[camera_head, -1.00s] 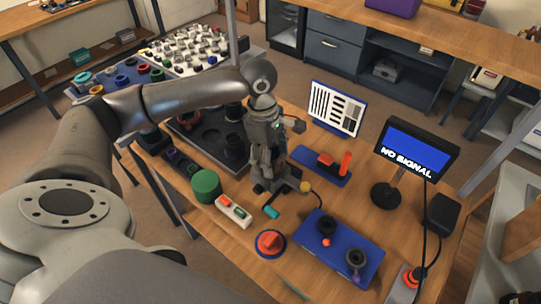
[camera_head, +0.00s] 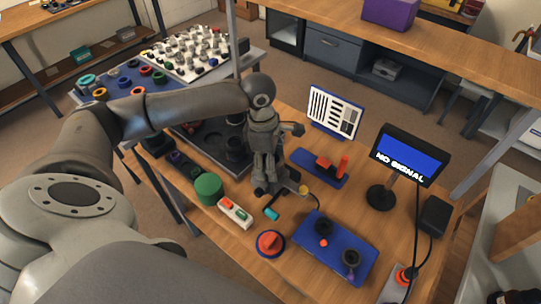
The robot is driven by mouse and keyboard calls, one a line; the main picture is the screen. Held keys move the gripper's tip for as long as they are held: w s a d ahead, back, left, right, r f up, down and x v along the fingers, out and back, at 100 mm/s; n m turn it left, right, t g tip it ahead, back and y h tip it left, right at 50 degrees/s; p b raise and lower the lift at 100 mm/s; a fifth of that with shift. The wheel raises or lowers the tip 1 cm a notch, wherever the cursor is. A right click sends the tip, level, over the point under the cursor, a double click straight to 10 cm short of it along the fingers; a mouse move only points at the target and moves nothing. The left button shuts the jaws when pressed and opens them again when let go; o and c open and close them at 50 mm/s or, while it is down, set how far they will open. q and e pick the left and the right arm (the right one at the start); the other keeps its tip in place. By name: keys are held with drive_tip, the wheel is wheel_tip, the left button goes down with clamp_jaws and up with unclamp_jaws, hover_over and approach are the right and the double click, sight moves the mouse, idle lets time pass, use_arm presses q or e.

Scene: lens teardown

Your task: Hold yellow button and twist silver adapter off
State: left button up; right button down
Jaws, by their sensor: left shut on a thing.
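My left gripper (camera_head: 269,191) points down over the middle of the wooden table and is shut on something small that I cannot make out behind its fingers. A small yellow piece (camera_head: 303,190), perhaps the yellow button, shows just right of the fingertips. A small teal piece (camera_head: 271,213) lies on the table just in front of the gripper. A blue board (camera_head: 335,262) holds a dark round part with a red piece (camera_head: 323,229) and another dark round part (camera_head: 350,257). I cannot pick out the silver adapter. My right gripper is not in view.
A monitor reading NO SIGNAL (camera_head: 407,157) stands right. A striped chart (camera_head: 333,112) and a blue stand with red parts (camera_head: 318,168) are behind.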

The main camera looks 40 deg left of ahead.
use_arm(q)
drive_tip(key=shift+r+p, duration=0.1)
drive_tip(key=shift+p, duration=0.25)
drive_tip(key=shift+n+p, duration=1.1)
drive_tip(key=shift+p, duration=0.4)
drive_tip(key=shift+r+p, duration=0.95)
drive_tip(key=shift+p, duration=0.6)
drive_tip(key=shift+r+p, duration=2.5)
drive_tip(key=shift+p, duration=1)
drive_tip(key=shift+f, duration=0.1)
